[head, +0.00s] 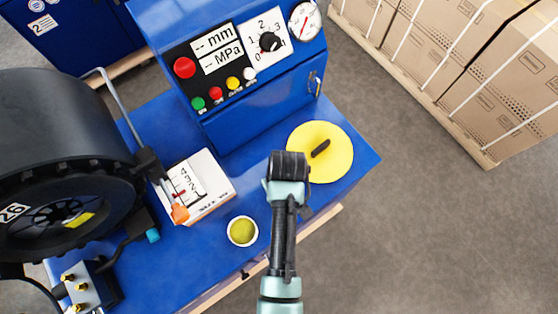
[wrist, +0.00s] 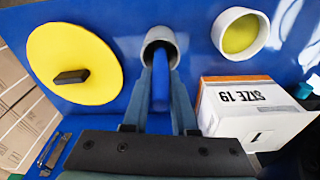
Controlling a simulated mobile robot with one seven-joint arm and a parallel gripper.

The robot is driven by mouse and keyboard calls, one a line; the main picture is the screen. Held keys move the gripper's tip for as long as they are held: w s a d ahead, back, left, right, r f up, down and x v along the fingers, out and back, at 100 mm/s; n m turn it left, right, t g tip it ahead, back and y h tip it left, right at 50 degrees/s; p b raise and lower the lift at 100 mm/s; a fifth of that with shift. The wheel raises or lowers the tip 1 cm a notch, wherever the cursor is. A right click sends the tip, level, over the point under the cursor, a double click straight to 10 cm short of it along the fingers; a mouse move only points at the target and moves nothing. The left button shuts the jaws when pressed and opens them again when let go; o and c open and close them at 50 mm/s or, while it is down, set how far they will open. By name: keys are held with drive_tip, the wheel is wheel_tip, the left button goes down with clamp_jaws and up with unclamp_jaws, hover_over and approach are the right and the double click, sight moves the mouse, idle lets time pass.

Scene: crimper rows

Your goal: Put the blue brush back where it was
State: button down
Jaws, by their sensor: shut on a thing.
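The blue brush (wrist: 160,88) shows in the wrist view as a blue handle between my gripper's two fingers (wrist: 160,78). My gripper is shut on it. The far end of the brush points at the mouth of a small grey-white cup (wrist: 158,44) on the blue bench top. I cannot tell how far the brush is inside the cup. In the head view the black end of my arm (head: 289,166) hides the brush, the fingers and the cup.
A yellow disc with a black handle (head: 319,152) lies right of my arm. A white pot with yellow-green contents (head: 242,231) and a white box (head: 207,190) stand to the left. The blue control panel (head: 230,65) rises behind, with a large black crimper (head: 60,170) at far left.

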drive_tip(key=shift+f, duration=0.1)
drive_tip(key=c, duration=0.7)
unclamp_jaws()
